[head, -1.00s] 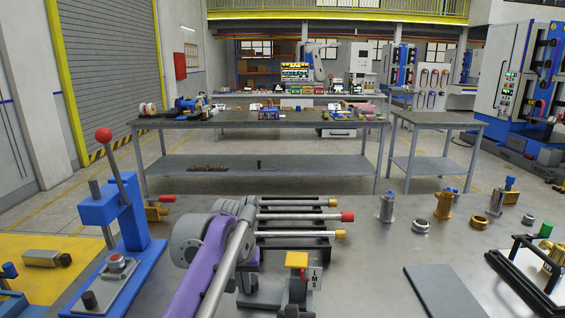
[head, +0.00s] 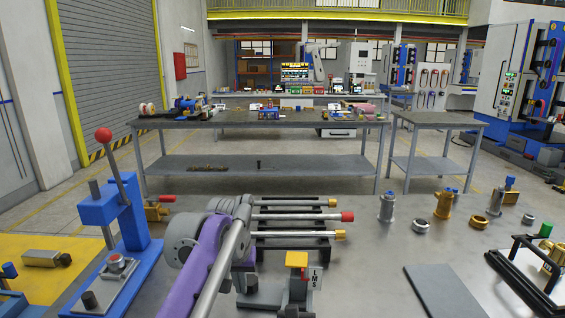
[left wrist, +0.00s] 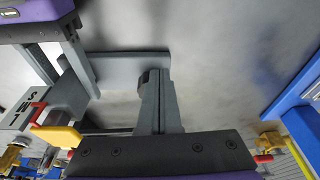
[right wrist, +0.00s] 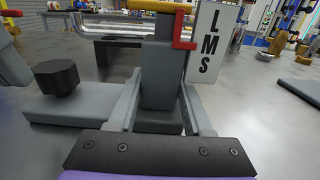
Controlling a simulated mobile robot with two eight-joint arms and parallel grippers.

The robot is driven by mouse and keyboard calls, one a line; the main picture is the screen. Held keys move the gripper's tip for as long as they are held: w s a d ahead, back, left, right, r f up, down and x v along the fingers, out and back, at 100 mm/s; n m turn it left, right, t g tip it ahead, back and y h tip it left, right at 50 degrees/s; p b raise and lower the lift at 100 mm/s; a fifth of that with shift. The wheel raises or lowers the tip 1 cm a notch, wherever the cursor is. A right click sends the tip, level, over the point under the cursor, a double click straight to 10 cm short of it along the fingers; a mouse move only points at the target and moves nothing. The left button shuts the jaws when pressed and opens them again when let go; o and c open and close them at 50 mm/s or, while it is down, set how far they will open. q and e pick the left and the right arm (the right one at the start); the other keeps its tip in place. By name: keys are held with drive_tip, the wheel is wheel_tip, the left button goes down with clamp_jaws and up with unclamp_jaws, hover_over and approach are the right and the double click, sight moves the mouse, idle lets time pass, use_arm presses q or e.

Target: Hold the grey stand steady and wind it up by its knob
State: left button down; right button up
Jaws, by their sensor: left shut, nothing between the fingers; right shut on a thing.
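The grey stand (head: 302,292) is upright on the metal bench, with a yellow top piece, a red bracket and a white LMS label. Its flat base carries a short black knob (right wrist: 57,76), seen in the right wrist view at the left. My right gripper (right wrist: 160,92) is shut on the stand's grey post, one finger on each side. My left gripper (left wrist: 158,82) is shut and empty, its fingertips close by the knob (left wrist: 148,76) over the base. Whether they touch it I cannot tell. In the head view my purple left arm hides part of the area.
A blue press (head: 125,235) with a red-balled lever stands at the left. A rack of rods (head: 295,218) lies behind the stand. A dark flat plate (head: 445,291) and a black frame (head: 525,275) are at the right. Bare bench lies between stand and plate.

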use_arm(q)
drive_tip(key=v, duration=0.2)
drive_tip(key=w+v, duration=0.1)
drive_tip(key=v, duration=0.2)
drive_tip(key=shift+r, duration=0.35)
drive_tip(key=shift+w+d, duration=0.1)
drive_tip(key=shift+d, duration=0.05)
drive_tip(key=shift+d+f, duration=0.45)
drive_tip(key=shift+f, duration=0.55)
drive_tip(key=shift+d+f, duration=0.45)
drive_tip(key=shift+f, duration=0.55)
drive_tip(key=shift+d+f, duration=0.45)
drive_tip(key=shift+f, duration=0.6)
drive_tip(key=shift+w+a, duration=0.2)
drive_tip(key=shift+w, duration=0.15)
drive_tip(key=shift+a, duration=0.3)
